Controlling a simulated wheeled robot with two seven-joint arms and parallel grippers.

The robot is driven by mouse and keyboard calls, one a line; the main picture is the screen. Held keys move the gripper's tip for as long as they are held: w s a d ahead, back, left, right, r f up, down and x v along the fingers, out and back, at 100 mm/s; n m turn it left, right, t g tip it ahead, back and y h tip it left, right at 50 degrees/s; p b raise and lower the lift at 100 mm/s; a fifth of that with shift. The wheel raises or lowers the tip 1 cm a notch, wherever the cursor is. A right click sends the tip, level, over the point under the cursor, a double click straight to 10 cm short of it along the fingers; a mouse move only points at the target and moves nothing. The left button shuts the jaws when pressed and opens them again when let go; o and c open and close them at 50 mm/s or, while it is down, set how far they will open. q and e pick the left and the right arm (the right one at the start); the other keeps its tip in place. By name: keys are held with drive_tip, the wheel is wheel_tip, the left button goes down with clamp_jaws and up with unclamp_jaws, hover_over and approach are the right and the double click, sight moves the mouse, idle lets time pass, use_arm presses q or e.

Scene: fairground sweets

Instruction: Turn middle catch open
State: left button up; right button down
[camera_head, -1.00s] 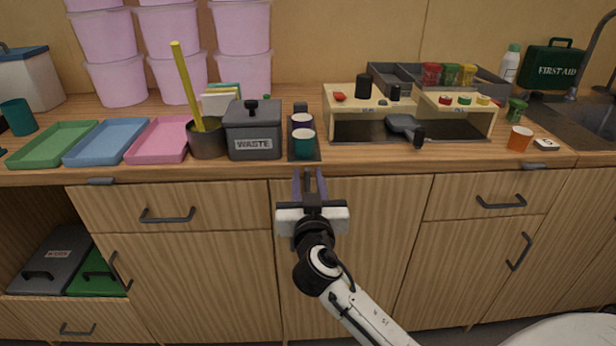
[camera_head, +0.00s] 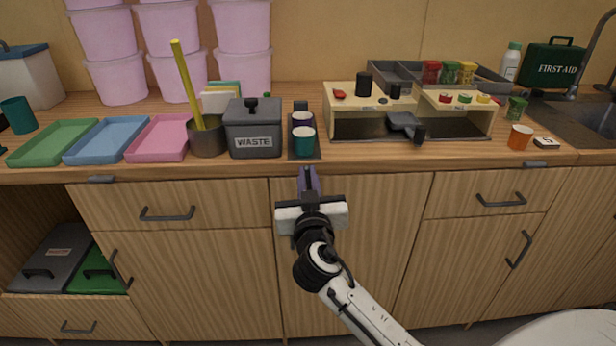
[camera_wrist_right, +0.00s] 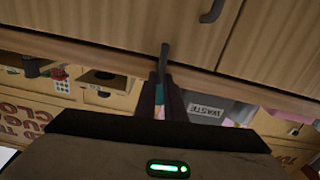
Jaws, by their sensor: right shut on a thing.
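My right gripper (camera_head: 308,182) is at the front edge of the counter, in the middle, below the dark stand with the cups. Its two fingers are close together, shut on the middle catch. In the right wrist view, the catch, a slim dark bar (camera_wrist_right: 165,52), sticks out past the fingertips (camera_wrist_right: 163,92) and lies across the edge strip rather than along it. In the head view my fingers mostly hide it. The left catch (camera_head: 101,179) and right catch (camera_head: 534,165) lie along the counter edge. My left gripper is not in view.
The counter (camera_head: 380,160) holds a dark WASTE box (camera_head: 253,130), a teal cup (camera_head: 303,142) just behind my gripper, trays at left and a wooden rack (camera_head: 345,97) at right. Drawer handles (camera_head: 167,214) stick out below.

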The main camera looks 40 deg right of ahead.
drive_tip(key=n, duration=0.4)
drive_tip(key=shift+a+p, duration=0.1)
drive_tip(key=shift+p, duration=0.2)
drive_tip(key=n+p, duration=0.1)
drive_tip(key=n, duration=0.2)
drive_tip(key=shift+a+n, duration=0.1)
drive_tip(key=shift+n, duration=0.3)
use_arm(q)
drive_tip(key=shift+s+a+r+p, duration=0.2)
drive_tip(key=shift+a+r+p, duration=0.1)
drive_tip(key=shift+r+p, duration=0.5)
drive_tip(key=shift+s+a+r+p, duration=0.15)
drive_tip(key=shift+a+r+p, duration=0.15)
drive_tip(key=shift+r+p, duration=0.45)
use_arm(e)
drive_tip(key=shift+w+a+f+n, duration=0.1)
drive_tip(key=shift+f+n, duration=0.1)
drive_tip(key=shift+n, duration=2.05)
drive_tip(key=shift+f+n, duration=0.15)
drive_tip(key=shift+n, duration=2.1)
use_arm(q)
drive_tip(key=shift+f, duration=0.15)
use_arm(e)
drive_tip(key=c, duration=1.8)
unclamp_jaws()
drive_tip(key=shift+c, duration=0.2)
